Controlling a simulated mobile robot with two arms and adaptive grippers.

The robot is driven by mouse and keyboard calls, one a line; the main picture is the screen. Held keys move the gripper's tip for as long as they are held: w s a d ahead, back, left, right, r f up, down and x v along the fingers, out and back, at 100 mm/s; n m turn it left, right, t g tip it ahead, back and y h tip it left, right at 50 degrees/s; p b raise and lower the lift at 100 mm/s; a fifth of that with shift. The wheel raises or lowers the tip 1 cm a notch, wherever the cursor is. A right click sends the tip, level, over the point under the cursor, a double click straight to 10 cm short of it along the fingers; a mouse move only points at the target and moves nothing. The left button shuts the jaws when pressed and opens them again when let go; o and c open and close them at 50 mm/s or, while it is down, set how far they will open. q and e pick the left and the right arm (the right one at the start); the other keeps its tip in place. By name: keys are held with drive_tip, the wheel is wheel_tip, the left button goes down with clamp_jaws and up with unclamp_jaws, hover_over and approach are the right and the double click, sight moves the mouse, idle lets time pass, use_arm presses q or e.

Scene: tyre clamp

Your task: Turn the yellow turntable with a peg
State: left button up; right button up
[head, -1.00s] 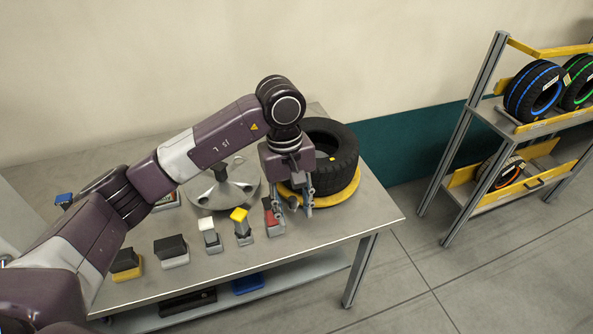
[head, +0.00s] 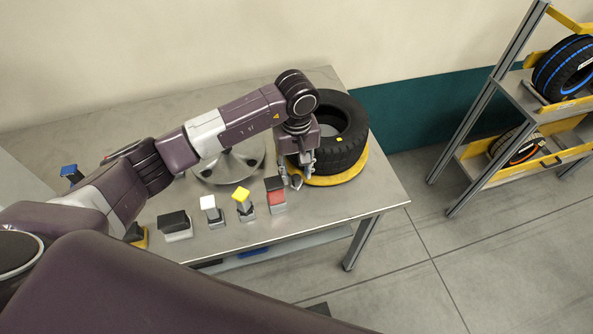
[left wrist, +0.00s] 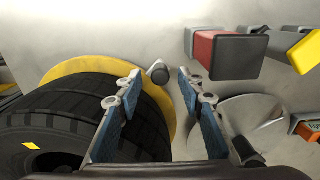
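The yellow turntable (head: 352,172) lies flat on the table with a black tyre (head: 345,150) on it. Its yellow rim also shows in the left wrist view (left wrist: 70,69). A short grey peg with a dark end (left wrist: 158,72) stands at the rim; it shows small in the head view (head: 296,181). My left gripper (head: 298,176) is beside the tyre, over the near-left rim. In the left wrist view its fingers (left wrist: 159,77) are spread, with the peg in the gap between the tips. I cannot tell whether either finger touches it. My right gripper is out of view.
A red block with a dark top (head: 276,195) stands close to the gripper. A yellow-topped block (head: 243,199), a white-topped block (head: 210,208) and a dark block (head: 175,225) line the front. A round metal base (head: 230,166) stands behind. A tyre rack (head: 490,100) is at right.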

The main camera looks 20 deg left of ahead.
use_arm(q)
drive_tip(key=shift+s+f, duration=0.15)
drive_tip(key=shift+f, duration=0.75)
drive_tip(key=shift+c, duration=0.3)
clamp_jaws()
